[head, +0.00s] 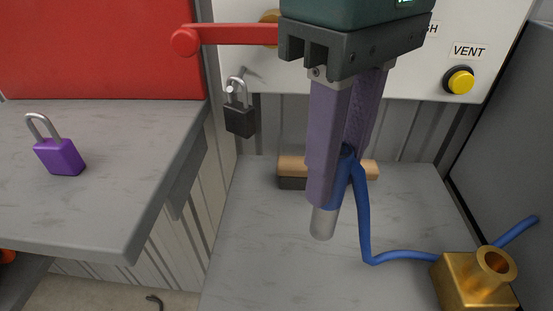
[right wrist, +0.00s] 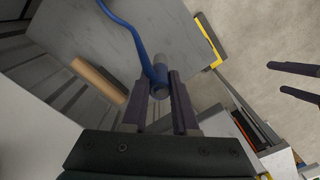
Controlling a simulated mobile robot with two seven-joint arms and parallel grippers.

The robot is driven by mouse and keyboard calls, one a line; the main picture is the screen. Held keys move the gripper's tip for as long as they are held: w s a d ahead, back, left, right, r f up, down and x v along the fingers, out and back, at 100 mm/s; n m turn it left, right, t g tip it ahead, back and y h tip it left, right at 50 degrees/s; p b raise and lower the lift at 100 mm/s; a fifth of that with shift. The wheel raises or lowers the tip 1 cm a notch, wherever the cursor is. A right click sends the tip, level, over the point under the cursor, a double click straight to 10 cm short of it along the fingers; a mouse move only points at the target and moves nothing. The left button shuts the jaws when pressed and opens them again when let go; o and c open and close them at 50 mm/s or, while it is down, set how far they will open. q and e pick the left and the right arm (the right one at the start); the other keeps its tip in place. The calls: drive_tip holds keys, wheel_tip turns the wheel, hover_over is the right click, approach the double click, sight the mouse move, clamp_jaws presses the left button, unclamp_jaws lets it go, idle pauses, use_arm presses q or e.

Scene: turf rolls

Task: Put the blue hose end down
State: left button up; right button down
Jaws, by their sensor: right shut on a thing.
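My right gripper (head: 335,195) points down over the grey work surface (head: 270,250). Its purple fingers are shut on the blue hose end (head: 346,165), which has a grey metal tip (head: 322,223) below the fingers. In the right wrist view, the blue hose end (right wrist: 159,78) sits between the fingertips (right wrist: 162,90). The blue hose (head: 364,220) hangs to the surface and runs right, behind the brass block (head: 455,280). The fingers hide part of the hose end. My left gripper (right wrist: 295,82) shows only at the right of the right wrist view, with fingers apart and empty.
A wooden-topped block (head: 291,166) lies at the back of the surface. A black padlock (head: 239,120) hangs by a red lever (head: 235,34). A purple padlock (head: 60,157) is on the left counter (head: 110,200). A yellow button (head: 460,82) is on the panel. The front-left surface is clear.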

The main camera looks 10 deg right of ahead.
sight(323, 230)
wheel_tip(323, 230, down, 8)
drive_tip(key=shift+f+b, duration=0.25)
drive_tip(key=shift+b, duration=0.45)
wheel_tip(323, 230, down, 4)
drive_tip(key=shift+r+b, duration=0.2)
drive_tip(key=shift+b, duration=0.3)
drive_tip(key=shift+f, duration=0.3)
drive_tip(key=c, duration=0.7)
unclamp_jaws()
drive_tip(key=shift+f, duration=0.1)
